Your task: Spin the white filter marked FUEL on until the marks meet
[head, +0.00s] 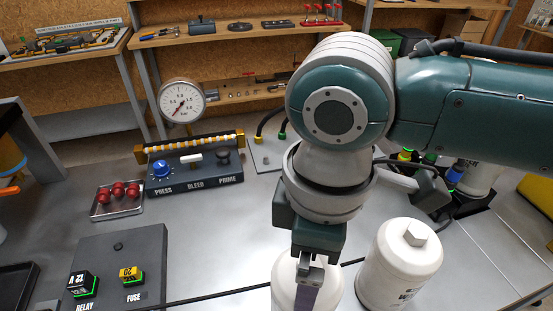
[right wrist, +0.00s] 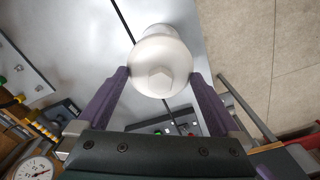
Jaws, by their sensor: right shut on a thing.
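A white filter (head: 291,285) with a rounded body stands below my right gripper (head: 311,268), partly hidden behind it. In the right wrist view the white filter (right wrist: 160,66) shows its hexagonal top between the two purple fingers of my right gripper (right wrist: 160,74), which is shut on it. No lettering or marks show on this filter. A second white filter (head: 400,262) with a hex top stands just to the right; its dark lettering is partly turned away and unreadable. My left gripper is not in view.
A control box (head: 195,172) labelled PRESS, BLEED and PRIME stands behind, with a pressure gauge (head: 182,101) above. A tray of red parts (head: 118,200) is at left. A panel (head: 125,250) holds RELAY and FUSE parts. A black cable (head: 220,294) crosses the bench.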

